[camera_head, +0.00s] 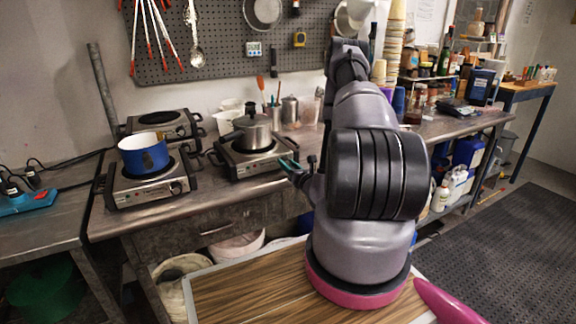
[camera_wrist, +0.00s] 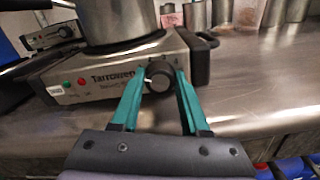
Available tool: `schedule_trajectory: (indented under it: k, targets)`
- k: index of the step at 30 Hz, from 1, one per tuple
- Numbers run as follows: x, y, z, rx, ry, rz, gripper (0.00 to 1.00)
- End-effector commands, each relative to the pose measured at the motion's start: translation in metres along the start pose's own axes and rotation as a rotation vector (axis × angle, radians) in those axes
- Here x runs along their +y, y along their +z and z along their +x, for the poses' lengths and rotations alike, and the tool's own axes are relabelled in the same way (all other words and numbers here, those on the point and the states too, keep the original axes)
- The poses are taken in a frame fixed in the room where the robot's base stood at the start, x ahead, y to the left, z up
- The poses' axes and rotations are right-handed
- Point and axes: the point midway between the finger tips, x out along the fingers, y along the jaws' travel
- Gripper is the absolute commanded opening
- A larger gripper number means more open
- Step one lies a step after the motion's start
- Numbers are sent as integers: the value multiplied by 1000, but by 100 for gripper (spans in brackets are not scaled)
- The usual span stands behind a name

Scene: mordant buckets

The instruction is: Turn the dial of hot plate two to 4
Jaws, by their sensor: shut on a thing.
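A steel hot plate (camera_wrist: 115,68) fills the upper left of the wrist view, with a small white tag (camera_wrist: 56,90) on its front that seems to read "TWO". Its round black dial (camera_wrist: 159,77) is at the right of the front panel, with a light mark towards its left side. My gripper (camera_wrist: 160,74) has teal fingers on either side of the dial and is shut on it. In the head view the hot plate (camera_head: 228,167) stands mid-bench with my gripper (camera_head: 289,164) at its front right. The dial's numbers cannot be read.
A steel pot (camera_head: 254,131) stands on this hot plate. To the left, another hot plate (camera_head: 123,197) bears a blue pot (camera_head: 143,155), with a third hot plate (camera_head: 160,123) behind. Cups and jars stand behind my arm. Bench to the right of the dial is clear.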

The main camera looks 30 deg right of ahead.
Motion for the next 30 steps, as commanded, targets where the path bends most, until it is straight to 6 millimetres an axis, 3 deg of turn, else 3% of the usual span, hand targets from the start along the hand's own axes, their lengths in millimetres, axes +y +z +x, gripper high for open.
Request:
schedule_trajectory:
  k: [30]
  targets:
    - [-3,-2,-1,0,-3,964,0]
